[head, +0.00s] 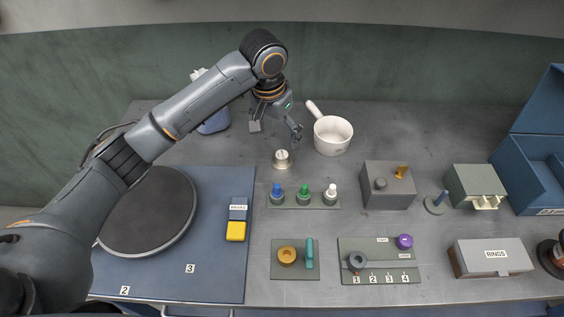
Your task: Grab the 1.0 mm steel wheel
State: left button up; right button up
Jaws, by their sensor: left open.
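A small pale metal piece with a round top and a wider base (282,160) stands upright on the grey table, just below my left gripper in the picture. A mark on its top is too small to read, so I cannot tell whether it is the 1.0 mm steel wheel. My left gripper (276,129) is open and empty, its fingers spread apart above and behind this piece, not touching it. My right gripper is out of view.
A white pan (332,135) stands close right of the gripper. A rack with blue, green and white pegs (290,205) is in front. A blue board (215,270) with a dark disc (147,212) lies left.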

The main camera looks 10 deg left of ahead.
aim_at(282, 155)
pick_arm(q)
jog(key=f, duration=0.3)
jog(key=w+f, duration=0.1)
jog(key=f, duration=0.1)
jog(key=shift+d+f, duration=0.15)
jog(key=shift+w+d+f+p, duration=0.15)
jog(key=shift+f+p, duration=0.1)
jog(key=shift+f, duration=0.65)
jog(key=shift+w+d+f+p, duration=0.1)
jog(key=shift+w+f+p, duration=0.1)
jog(key=shift+f, duration=0.7)
jog(key=shift+w+d+f+p, duration=0.15)
jog(key=shift+f+p, duration=0.1)
jog(key=shift+f, duration=0.65)
jog(key=shift+a, duration=0.1)
jog(key=shift+c, duration=0.2)
jog(key=c, duration=1.3)
jog(key=shift+r, duration=0.1)
